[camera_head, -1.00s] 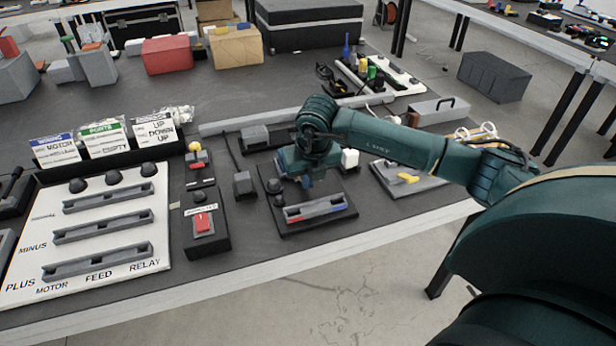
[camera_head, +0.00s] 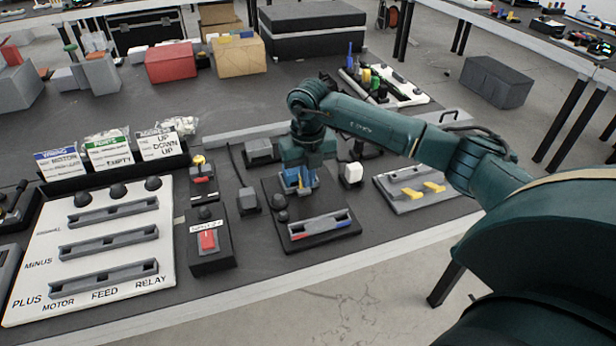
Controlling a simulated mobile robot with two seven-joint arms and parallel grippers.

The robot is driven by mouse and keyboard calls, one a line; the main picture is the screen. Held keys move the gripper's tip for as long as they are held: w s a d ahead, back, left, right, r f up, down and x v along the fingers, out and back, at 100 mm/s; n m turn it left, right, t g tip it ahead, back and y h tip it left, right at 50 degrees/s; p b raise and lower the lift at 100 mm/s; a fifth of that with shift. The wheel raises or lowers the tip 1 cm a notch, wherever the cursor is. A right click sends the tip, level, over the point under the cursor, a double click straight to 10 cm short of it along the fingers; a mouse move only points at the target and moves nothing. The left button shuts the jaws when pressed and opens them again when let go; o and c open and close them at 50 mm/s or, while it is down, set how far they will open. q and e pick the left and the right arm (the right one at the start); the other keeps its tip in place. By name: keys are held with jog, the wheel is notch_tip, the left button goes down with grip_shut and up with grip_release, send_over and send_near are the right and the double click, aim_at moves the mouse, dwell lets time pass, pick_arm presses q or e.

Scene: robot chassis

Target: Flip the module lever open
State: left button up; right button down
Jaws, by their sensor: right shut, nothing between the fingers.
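My right gripper (camera_head: 301,188) points straight down over the rear part of a black module plate (camera_head: 342,243). Its blue fingers are shut and empty, and I cannot tell whether they touch the plate. A grey slotted bar (camera_head: 318,227) with red and blue ends lies along the front of this plate. Round black knobs (camera_head: 279,188) sit at its left, just beside the fingers. Part of the plate behind the gripper is hidden. No part is clearly marked as the module lever, and I cannot make out a lever's position. My left gripper is not in view.
A white panel (camera_head: 150,285) with slotted bars and knobs lies at the left. A black switch box (camera_head: 212,261) with a red switch (camera_head: 208,240) stands between it and the module. A grey plate with yellow pieces (camera_head: 412,193) and a white block (camera_head: 351,173) are at the right.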

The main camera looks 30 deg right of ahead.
jog(key=shift+r, duration=0.1)
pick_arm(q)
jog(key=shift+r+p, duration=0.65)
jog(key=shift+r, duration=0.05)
pick_arm(e)
jog(key=shift+r, duration=0.75)
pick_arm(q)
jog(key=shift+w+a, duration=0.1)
